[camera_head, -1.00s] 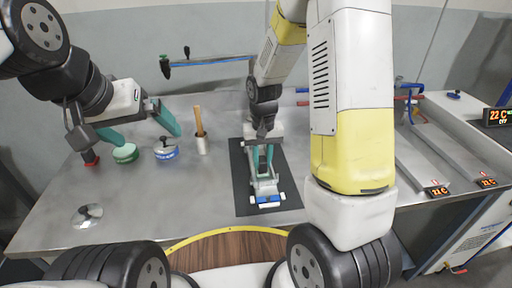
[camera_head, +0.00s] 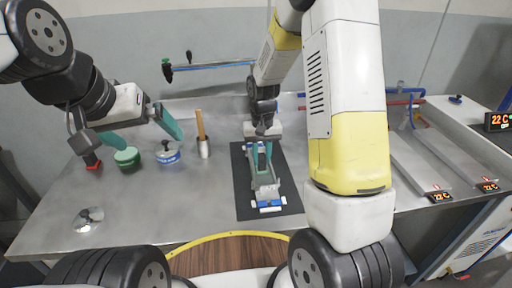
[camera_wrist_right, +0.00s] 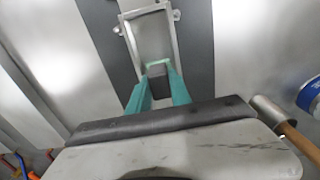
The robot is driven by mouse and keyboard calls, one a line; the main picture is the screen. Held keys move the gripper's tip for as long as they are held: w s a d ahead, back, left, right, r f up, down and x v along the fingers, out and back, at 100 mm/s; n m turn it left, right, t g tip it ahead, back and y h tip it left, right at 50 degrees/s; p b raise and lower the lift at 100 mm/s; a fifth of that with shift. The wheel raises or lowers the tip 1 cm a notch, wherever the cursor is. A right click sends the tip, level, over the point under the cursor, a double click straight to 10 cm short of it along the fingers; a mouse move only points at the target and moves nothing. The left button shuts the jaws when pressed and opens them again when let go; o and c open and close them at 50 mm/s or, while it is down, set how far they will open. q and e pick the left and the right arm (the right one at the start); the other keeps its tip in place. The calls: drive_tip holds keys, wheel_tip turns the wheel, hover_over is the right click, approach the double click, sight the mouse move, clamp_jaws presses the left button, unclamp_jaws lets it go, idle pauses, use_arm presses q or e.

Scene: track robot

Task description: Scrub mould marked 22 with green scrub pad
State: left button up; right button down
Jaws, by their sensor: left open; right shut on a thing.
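A grey metal mould frame (camera_head: 265,190) lies on a black mat in the middle of the bench. It also shows at the top of the right wrist view (camera_wrist_right: 178,42). I cannot read a 22 on it. My right gripper (camera_head: 262,158) points down over the mould's far part. In the right wrist view its teal fingers (camera_wrist_right: 160,85) are shut on a dark block with a green edge, the scrub pad (camera_wrist_right: 158,66). It is at the mould's near end; contact is unclear. My left gripper (camera_head: 143,130) is open and empty at the bench's left, above a green round tin.
A shiny round lid (camera_head: 88,219) lies front left. Metal plates with 22 C displays (camera_head: 441,197) are at right. Blue-white clamps (camera_head: 271,205) sit at the mould's near end.

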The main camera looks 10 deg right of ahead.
drive_tip(key=shift+w, duration=0.65)
drive_tip(key=shift+w, duration=0.1)
drive_tip(key=shift+w+r, duration=0.1)
drive_tip(key=shift+w, duration=1.05)
drive_tip(key=shift+w, duration=0.1)
drive_tip(key=shift+w, duration=1.2)
drive_tip(key=shift+s, duration=0.15)
drive_tip(key=shift+s, duration=0.95)
